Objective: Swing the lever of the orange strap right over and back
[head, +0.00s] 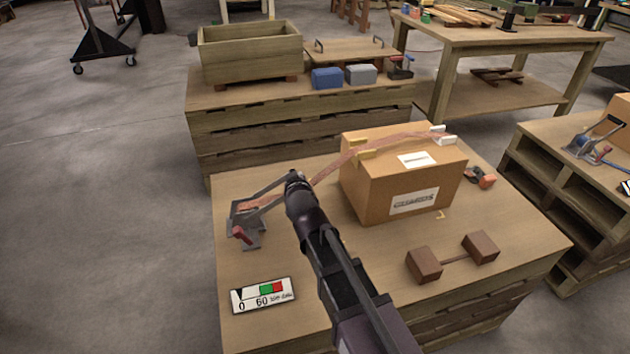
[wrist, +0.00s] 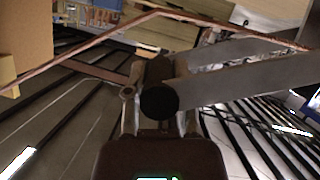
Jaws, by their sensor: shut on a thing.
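The orange strap (head: 335,165) runs from a grey ratchet (head: 247,228) at the table's left edge up over a cardboard box (head: 400,185). The ratchet's grey lever (head: 268,190) slants up to the right, away from its base. My gripper (head: 296,180) is at the lever's upper end, left of the box. In the wrist view, my gripper (wrist: 158,100) is shut on the dark round handle (wrist: 158,102) of the lever. The lever's grey side plates (wrist: 245,75) reach off to the right, and the strap (wrist: 95,42) passes behind. In the head view my arm hides part of the table.
A gauge plate (head: 262,295) lies at the table's front left. Two brown blocks joined by a bar (head: 455,260) lie front right. Yellow and white corner guards (head: 367,154) sit on the box. Another ratchet (head: 585,143) stands on the right pallet.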

